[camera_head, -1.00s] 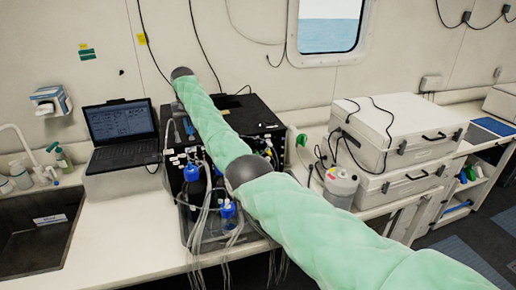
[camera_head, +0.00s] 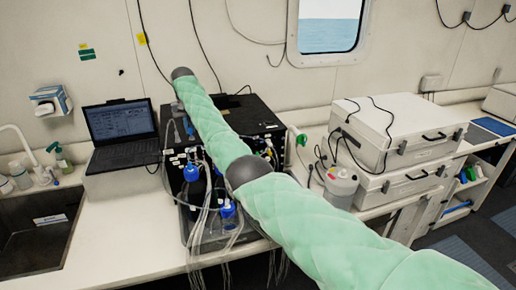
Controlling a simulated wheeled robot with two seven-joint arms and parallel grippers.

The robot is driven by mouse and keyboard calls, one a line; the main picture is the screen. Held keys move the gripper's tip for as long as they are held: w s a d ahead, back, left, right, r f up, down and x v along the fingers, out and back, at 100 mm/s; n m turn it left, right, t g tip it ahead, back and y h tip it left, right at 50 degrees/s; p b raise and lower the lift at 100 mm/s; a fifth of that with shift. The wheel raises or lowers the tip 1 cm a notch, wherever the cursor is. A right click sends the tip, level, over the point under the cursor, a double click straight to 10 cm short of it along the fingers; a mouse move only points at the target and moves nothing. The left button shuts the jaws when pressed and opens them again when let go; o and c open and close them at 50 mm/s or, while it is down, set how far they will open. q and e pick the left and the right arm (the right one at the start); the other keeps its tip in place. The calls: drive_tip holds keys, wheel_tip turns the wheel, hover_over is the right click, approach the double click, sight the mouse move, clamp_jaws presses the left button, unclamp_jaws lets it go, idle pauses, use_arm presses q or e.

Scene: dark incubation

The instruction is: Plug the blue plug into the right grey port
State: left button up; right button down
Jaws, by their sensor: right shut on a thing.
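My right arm comes in from the lower right and reaches over the black instrument box (camera_head: 258,118) on the bench. Its forearm covers much of the box's front. My right gripper (camera_head: 187,125) shows only as a small part by the left front of the box, below the wrist. It is shut on a small bluish thing, which fits the blue plug, but detail is too small to be sure. The grey ports cannot be made out; the arm and tubing hide much of that area. My left gripper is not in view.
Blue-capped bottles (camera_head: 228,210) with loose clear tubing stand in front of the box. An open laptop (camera_head: 121,122) is left of it, and a sink (camera_head: 40,235) further left. A white jug (camera_head: 341,186) and stacked white cases (camera_head: 398,130) stand to the right.

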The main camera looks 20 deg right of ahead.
drive_tip(key=shift+f, duration=0.65)
idle(0.6)
drive_tip(key=c, duration=1.4)
unclamp_jaws()
drive_tip(key=shift+o, duration=0.2)
